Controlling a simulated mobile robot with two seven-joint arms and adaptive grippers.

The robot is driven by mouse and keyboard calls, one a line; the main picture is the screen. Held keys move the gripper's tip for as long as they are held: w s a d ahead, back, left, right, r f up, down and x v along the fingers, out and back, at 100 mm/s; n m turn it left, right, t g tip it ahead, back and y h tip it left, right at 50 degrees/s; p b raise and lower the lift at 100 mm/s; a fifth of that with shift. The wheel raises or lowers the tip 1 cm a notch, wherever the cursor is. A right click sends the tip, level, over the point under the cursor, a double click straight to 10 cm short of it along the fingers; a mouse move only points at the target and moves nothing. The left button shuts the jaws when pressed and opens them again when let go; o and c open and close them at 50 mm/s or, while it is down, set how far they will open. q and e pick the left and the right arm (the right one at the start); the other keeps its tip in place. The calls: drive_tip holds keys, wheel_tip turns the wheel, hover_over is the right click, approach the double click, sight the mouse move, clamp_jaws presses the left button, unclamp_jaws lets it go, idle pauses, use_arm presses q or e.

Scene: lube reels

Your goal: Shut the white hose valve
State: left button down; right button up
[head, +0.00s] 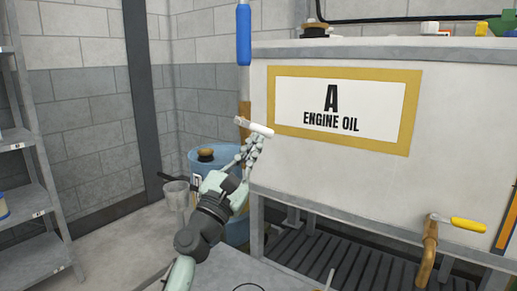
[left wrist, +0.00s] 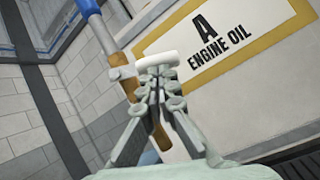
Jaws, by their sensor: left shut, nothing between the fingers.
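The white valve handle (head: 259,128) sticks out to the right from a vertical hose pipe (head: 244,108) in front of the oil tank's left end. In the left wrist view the white handle (left wrist: 158,58) lies crosswise just beyond my fingertips, with its metal valve body (left wrist: 122,73) at its left. My left gripper (head: 256,140) is shut and empty, its tips just below the handle; I cannot tell whether they touch it. The left gripper (left wrist: 156,74) covers part of the pipe in the wrist view. My right gripper is not in view.
The white tank (head: 440,95) labelled "A ENGINE OIL" fills the right side. A yellow-handled tap (head: 466,225) sticks out at its lower right. A blue drum (head: 204,158) stands behind my left arm. Grey shelves (head: 30,190) stand at the far left.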

use_arm(q)
drive_tip(key=v, duration=1.2)
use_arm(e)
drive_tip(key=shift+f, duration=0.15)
use_arm(q)
drive_tip(key=shift+s, duration=0.1)
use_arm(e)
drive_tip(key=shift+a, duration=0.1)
